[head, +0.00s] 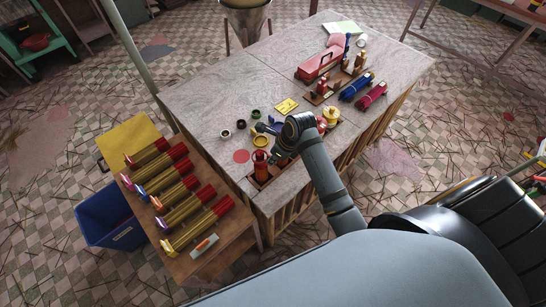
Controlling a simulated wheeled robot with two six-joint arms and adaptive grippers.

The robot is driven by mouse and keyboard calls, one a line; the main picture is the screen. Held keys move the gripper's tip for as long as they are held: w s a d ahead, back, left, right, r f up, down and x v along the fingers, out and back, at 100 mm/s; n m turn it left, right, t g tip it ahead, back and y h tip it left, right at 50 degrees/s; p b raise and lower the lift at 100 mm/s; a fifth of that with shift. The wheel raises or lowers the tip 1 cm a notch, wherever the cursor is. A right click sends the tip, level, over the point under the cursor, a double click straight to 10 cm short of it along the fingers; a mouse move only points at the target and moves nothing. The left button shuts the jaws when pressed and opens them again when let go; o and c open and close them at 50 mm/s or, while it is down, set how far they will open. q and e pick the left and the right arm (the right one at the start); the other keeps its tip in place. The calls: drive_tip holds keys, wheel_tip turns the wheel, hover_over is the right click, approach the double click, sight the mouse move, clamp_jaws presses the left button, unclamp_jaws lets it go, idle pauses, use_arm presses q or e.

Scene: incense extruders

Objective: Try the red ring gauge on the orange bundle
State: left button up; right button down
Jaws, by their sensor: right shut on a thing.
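I cannot pick out the red ring gauge for certain. A flat red disc (241,156) lies left of the bundle. A yellow ring (260,141) shows just below the gripper tips. My left gripper is out of view.
Small dark, pale and green rings (241,124) lie left of the gripper. A yellow card (287,106) lies behind.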

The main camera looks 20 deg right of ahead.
drive_tip(key=shift+f+b, duration=0.5)
drive_tip(key=shift+f, duration=1.65)
drive_tip(key=shift+r+p, duration=0.6)
drive_tip(key=shift+r, duration=5)
